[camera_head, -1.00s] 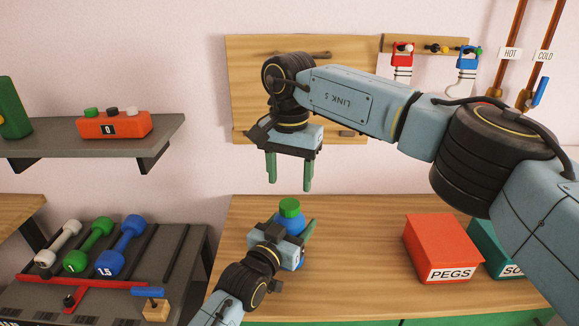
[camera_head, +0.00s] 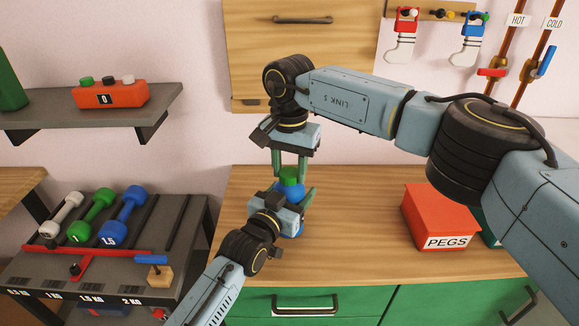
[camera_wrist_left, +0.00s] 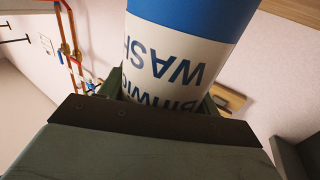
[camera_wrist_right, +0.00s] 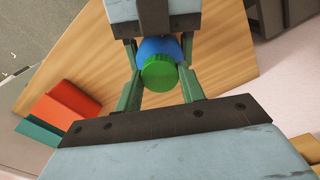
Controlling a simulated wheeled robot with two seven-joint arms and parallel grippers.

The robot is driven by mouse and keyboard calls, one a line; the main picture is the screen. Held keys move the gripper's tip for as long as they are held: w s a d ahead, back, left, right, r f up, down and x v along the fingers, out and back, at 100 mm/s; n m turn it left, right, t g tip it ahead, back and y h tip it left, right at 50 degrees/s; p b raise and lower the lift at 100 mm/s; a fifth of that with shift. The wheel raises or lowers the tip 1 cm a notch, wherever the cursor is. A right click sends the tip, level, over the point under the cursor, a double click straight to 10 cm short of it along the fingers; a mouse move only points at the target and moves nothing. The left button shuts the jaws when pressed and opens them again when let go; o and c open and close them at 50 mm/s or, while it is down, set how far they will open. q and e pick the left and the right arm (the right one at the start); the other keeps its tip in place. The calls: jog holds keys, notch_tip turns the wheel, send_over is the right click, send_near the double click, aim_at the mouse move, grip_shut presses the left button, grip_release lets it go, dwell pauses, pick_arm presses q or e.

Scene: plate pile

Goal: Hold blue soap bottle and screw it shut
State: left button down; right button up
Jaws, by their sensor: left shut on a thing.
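The blue soap bottle (camera_head: 291,190) stands upright over the wooden counter, its green cap (camera_head: 289,173) on top. My left gripper (camera_head: 298,203) is shut on the bottle's body from the front left. The left wrist view shows its white label (camera_wrist_left: 165,75) with blue letters between the fingers. My right gripper (camera_head: 290,165) points down from above, open, with its fingers on either side of the cap. In the right wrist view the cap (camera_wrist_right: 159,73) lies between the spread finger ends, and any contact is unclear. The bottle's base is mostly hidden by my left gripper.
A red PEGS box (camera_head: 440,215) stands at the right of the counter (camera_head: 350,240), a green box partly behind it. A dumbbell rack (camera_head: 170,235) is at the left. A wooden cabinet (camera_head: 300,60) hangs behind. The counter between bottle and PEGS box is clear.

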jog(key=c, duration=0.4)
jog(key=m, duration=1.9)
jog(key=shift+m, duration=0.4)
jog(key=m, duration=0.3)
jog(key=shift+m, duration=0.3)
jog(key=m, duration=0.3)
jog(key=shift+m, duration=0.3)
jog(key=m, duration=0.3)
jog(key=shift+m, duration=0.4)
jog(key=o, duration=1.1)
